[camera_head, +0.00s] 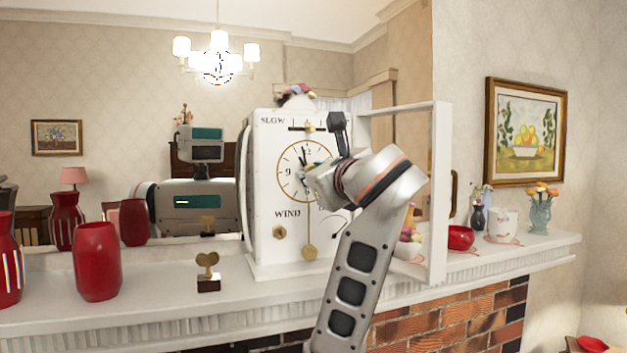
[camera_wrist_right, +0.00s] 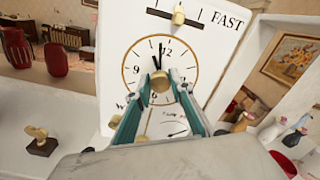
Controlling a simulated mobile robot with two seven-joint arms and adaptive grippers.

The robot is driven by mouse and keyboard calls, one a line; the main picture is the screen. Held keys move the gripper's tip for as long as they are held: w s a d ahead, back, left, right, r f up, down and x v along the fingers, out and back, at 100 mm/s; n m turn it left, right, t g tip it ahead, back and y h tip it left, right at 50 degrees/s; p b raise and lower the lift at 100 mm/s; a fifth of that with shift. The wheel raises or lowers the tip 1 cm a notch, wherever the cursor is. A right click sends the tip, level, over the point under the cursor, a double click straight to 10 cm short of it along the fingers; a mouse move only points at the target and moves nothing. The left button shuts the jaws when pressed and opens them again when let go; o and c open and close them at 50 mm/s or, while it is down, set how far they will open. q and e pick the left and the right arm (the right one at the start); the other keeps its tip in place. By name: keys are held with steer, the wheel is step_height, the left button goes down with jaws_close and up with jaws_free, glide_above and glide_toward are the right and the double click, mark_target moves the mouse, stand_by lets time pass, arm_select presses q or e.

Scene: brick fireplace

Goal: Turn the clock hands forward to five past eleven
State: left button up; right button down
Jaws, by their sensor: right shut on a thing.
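A white clock (camera_head: 272,180) stands on the mantel, with its framed glass door (camera_head: 440,190) swung open to the right. Its round dial (camera_wrist_right: 134,70) has black numerals and dark hands (camera_wrist_right: 160,54). In the right wrist view, one hand points up just left of the 12 and a shorter one seems to lean towards 11. My right gripper (camera_wrist_right: 160,84) is shut on the brass knob (camera_wrist_right: 160,75) at the dial's centre. In the head view, my right gripper (camera_head: 312,180) and wrist cover the dial's right side. My left gripper is not in view.
A brass winding key on a dark block (camera_head: 208,283) stands left of the clock. Red vases (camera_head: 97,262) stand farther left. A red bowl (camera_head: 461,238), white pot (camera_head: 502,225) and flower vase (camera_head: 541,214) are on the right. A mirror behind reflects my body.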

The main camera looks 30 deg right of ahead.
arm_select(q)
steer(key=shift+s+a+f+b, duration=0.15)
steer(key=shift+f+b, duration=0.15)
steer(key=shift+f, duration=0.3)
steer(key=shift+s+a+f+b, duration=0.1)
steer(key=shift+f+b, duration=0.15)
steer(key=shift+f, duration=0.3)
arm_select(e)
steer(key=shift+m, duration=1.2)
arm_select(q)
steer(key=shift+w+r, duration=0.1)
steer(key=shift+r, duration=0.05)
arm_select(e)
steer(key=c, duration=1.8)
jaws_free()
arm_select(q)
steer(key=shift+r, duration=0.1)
arm_select(e)
steer(key=shift+v, duration=6)
